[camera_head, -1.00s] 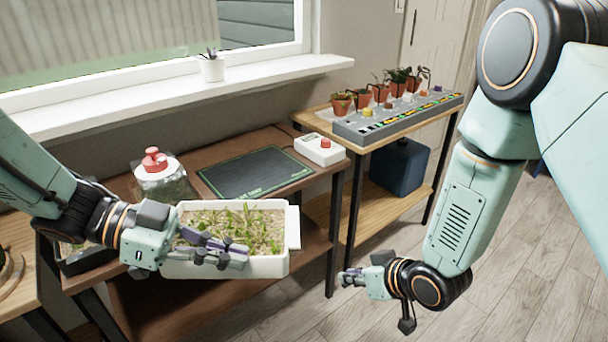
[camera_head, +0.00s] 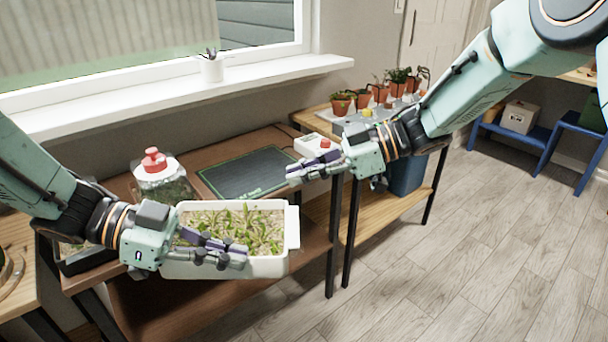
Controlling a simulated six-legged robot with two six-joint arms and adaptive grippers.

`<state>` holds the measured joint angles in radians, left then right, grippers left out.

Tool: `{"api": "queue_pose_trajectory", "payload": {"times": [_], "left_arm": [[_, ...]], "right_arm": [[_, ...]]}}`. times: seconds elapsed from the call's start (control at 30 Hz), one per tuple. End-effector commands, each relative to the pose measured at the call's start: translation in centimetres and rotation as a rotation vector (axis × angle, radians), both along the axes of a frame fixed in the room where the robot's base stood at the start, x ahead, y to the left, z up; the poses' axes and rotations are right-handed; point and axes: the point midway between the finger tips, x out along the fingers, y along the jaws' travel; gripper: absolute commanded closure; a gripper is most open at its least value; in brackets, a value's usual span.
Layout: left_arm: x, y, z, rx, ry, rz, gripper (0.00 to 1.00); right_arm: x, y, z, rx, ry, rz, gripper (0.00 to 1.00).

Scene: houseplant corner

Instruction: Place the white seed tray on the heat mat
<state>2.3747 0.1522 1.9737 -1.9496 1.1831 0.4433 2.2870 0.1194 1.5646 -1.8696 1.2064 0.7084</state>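The white seed tray (camera_head: 271,267), filled with soil and green seedlings, is at the front of the brown table, seemingly held out past its front edge. My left gripper (camera_head: 243,255) is at the tray's left front and appears shut on its front wall. The fingers and hand hide part of the tray's left side. The dark heat mat (camera_head: 255,170) with a green border lies flat on the table behind the tray, with nothing on it. My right gripper (camera_head: 290,174) is beside the mat's right front corner, above and behind the tray. It looks open and empty.
A jar with a red-knobbed lid (camera_head: 160,180) stands left of the mat. A white box with a red knob (camera_head: 308,145) is at the mat's right. Several potted plants (camera_head: 342,104) stand on the wooden side table. A small white pot (camera_head: 212,70) is on the windowsill.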

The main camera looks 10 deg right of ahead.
Motion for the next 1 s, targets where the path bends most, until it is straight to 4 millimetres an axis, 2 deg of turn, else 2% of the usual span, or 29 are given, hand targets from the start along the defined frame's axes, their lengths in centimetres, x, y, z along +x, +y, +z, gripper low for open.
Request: {"api": "queue_pose_trajectory", "payload": {"times": [0.1,0.27,0.8,1.0], "left_arm": [[0.0,0.0,0.1,-0.001,-0.002,0.0,1.0],[0.0,0.0,0.1,-0.001,-0.002,0.0,1.0],[0.0,0.0,0.1,-0.001,-0.002,0.0,1.0],[0.0,0.0,0.1,-0.001,-0.002,0.0,1.0]], "right_arm": [[-1.0,0.0,-0.2,-0.004,0.06,0.028,0.9],[-1.1,0.7,-0.4,0.001,0.088,0.02,0.9],[-0.6,8.6,-3.7,0.0,0.085,0.02,0.9],[-0.3,10.5,-4.5,0.002,0.084,0.017,0.9]]}}
